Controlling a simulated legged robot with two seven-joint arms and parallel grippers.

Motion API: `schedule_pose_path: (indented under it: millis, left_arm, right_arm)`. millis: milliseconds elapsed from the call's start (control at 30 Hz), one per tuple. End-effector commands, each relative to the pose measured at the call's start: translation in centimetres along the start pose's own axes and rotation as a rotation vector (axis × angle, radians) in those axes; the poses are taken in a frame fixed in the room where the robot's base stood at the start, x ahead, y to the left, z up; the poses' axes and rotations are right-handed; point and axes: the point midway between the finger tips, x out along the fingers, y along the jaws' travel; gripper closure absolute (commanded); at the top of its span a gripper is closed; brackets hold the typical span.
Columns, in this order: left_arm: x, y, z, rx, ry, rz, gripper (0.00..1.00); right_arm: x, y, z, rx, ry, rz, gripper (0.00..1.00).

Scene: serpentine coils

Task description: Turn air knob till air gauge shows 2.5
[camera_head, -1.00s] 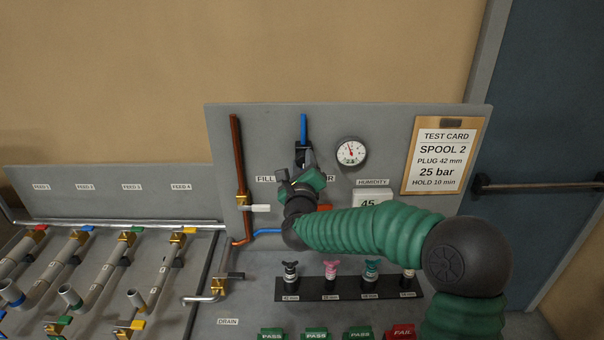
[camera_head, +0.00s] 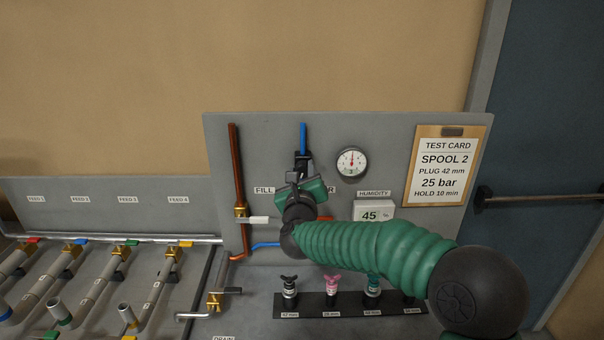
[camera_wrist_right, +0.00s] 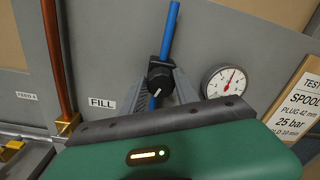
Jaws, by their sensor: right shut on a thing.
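The air knob (camera_wrist_right: 159,80) is black with a white pointer mark and sits on the blue air line in the right wrist view. My right gripper (camera_wrist_right: 160,92) is shut on it, with a grey finger on each side. In the head view my right gripper (camera_head: 302,168) covers most of the knob. The air gauge (camera_head: 351,162) is a round white dial to the right of the knob, with a red needle pointing about straight up. It also shows in the right wrist view (camera_wrist_right: 224,81), but its numbers are too small to read surely. My left gripper is out of view.
A blue pipe (camera_head: 303,138) rises above the knob. A copper pipe (camera_head: 235,165) with a white-handled fill valve (camera_head: 258,220) stands left. The humidity display (camera_head: 372,212) and test card (camera_head: 447,165) are right. Coloured plugs (camera_head: 331,284) stand in a rack below.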

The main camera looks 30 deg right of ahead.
Motion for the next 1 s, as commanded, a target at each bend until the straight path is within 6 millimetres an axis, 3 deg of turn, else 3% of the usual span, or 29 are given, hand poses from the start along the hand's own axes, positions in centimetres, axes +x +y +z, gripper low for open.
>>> schedule_pose_path:
  millis: [67, 100, 233, 633, 1000]
  left_arm:
    - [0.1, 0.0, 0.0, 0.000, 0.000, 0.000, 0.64]
    - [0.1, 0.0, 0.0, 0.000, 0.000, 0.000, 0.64]
    - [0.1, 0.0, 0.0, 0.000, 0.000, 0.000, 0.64]
    - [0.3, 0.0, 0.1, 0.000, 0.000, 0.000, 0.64]
    - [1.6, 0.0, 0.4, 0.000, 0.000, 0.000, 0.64]
  right_arm:
    - [-0.1, 0.3, -0.7, 0.000, 0.013, 0.008, 1.00]
    - [-0.1, 0.3, -0.7, 0.000, 0.013, 0.009, 0.58]
    - [0.0, 0.2, -0.5, -0.001, 0.009, 0.006, 0.42]
    - [-1.1, 0.1, -0.1, -0.003, 0.000, 0.002, 0.42]
    - [-10.3, 0.1, -0.1, -0.009, -0.002, 0.002, 0.42]
